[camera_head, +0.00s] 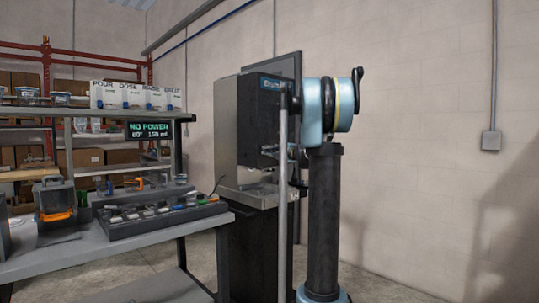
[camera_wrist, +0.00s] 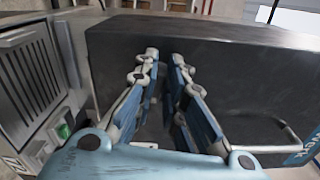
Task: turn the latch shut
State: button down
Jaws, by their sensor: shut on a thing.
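My gripper (camera_wrist: 166,62) reaches to the dark front housing (camera_wrist: 230,50) of the dispenser in the wrist view. Its two blue fingers are close together, with a narrow gap between them. They are shut on the latch, which is mostly hidden by the fingers, so its angle cannot be told. In the head view the dispenser (camera_head: 231,125) is a grey cabinet with a black front, and my arm stands just right of it. The gripper's contact is too small and covered to make out there.
A grey vented panel (camera_wrist: 28,70) with a green button (camera_wrist: 63,131) is at the left in the wrist view. A thin metal rod (camera_wrist: 268,148) curves at lower right. In the head view, a workbench (camera_head: 130,252) with a parts tray (camera_head: 160,222) stands left; open floor lies right.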

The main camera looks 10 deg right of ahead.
jog(key=shift+s+f+n, duration=0.1)
jog(key=shift+f+n, duration=0.15)
jog(key=shift+n, duration=0.55)
jog(key=c, duration=1.7)
grip_release()
jog(key=shift+a+f, duration=0.1)
jog(key=shift+o, duration=0.2)
jog(key=v, duration=1.2)
